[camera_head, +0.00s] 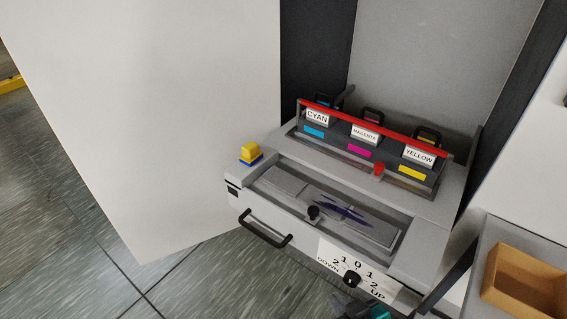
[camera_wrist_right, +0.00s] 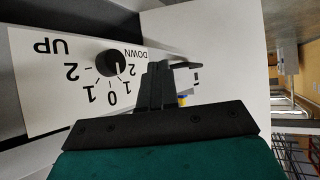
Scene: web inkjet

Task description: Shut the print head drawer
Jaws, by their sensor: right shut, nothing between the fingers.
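My right gripper (camera_head: 345,302) is at the bottom edge of the head view, partly cut off, below the dial on the front. In the right wrist view my right gripper (camera_wrist_right: 155,80) is shut and empty, its fingers beside the dial plate. My left gripper is in neither view.
Cyan, magenta and yellow cartridges (camera_head: 365,140) sit behind a red bar (camera_head: 375,130). A numbered dial (camera_head: 352,279) marked DOWN and UP is on the front. A yellow and blue block (camera_head: 251,154) is at the left corner. A white door panel (camera_head: 150,120) stands left; a cardboard box (camera_head: 525,283) is right.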

